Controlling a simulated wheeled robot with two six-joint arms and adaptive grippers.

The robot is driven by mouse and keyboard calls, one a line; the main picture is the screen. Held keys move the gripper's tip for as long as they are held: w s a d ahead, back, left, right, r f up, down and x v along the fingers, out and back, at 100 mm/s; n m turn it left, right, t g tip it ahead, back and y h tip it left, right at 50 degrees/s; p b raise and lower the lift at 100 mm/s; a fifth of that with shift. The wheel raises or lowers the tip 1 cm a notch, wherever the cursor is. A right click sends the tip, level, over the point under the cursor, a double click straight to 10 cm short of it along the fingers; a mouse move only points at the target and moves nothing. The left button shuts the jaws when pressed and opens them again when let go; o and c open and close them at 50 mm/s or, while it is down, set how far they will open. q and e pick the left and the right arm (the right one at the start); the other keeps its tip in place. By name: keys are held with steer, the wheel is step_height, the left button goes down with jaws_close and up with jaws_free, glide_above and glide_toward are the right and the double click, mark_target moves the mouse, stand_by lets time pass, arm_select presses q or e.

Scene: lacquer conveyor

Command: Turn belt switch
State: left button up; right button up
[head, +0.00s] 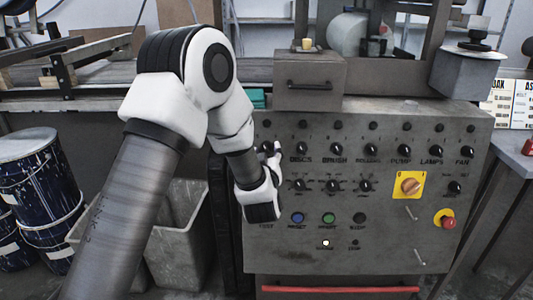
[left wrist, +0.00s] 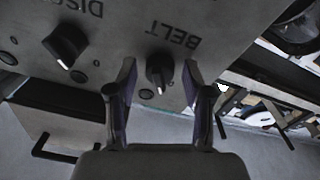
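The belt switch (left wrist: 160,72) is a small black knob with a light pointer mark, on the grey control panel (head: 380,235). The label BELT is beside it in the left wrist view. My left gripper (left wrist: 160,80) is open, with one finger on each side of the knob. I see gaps between the fingers and the knob; contact is not visible. In the head view my left gripper (head: 270,151) is at the upper left of the panel and hides the belt switch. My right gripper is not in view.
The discs knob (left wrist: 65,45) is beside the belt switch. More knobs, a yellow-backed rotary switch (head: 410,186) and a red emergency button (head: 448,223) are on the panel. A box with a handle (head: 308,88) stands above it. Blue drums (head: 40,185) and a grey bin (head: 185,245) are at left.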

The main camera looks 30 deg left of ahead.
arm_select(q)
jaws_close()
steer(key=m+p, duration=0.2)
steer(key=shift+s+r+m+p, duration=0.1)
steer(key=shift+r+m+p, duration=0.1)
steer(key=shift+m+p, duration=0.15)
steer(key=m+p, duration=0.2)
steer(key=m+h+p, duration=0.1)
steer(key=m+p, duration=0.2)
steer(key=m+h+p, duration=0.1)
steer(key=m+p, duration=0.1)
steer(key=m, duration=0.1)
steer(key=shift+a+r+p, duration=0.15)
steer(key=shift+a+p, duration=0.1)
steer(key=shift+p, duration=0.15)
steer(key=shift+m+h+p, duration=0.4)
steer(key=shift+m+p, duration=1.05)
steer(key=shift+m, duration=0.1)
steer(key=shift+f, duration=0.2)
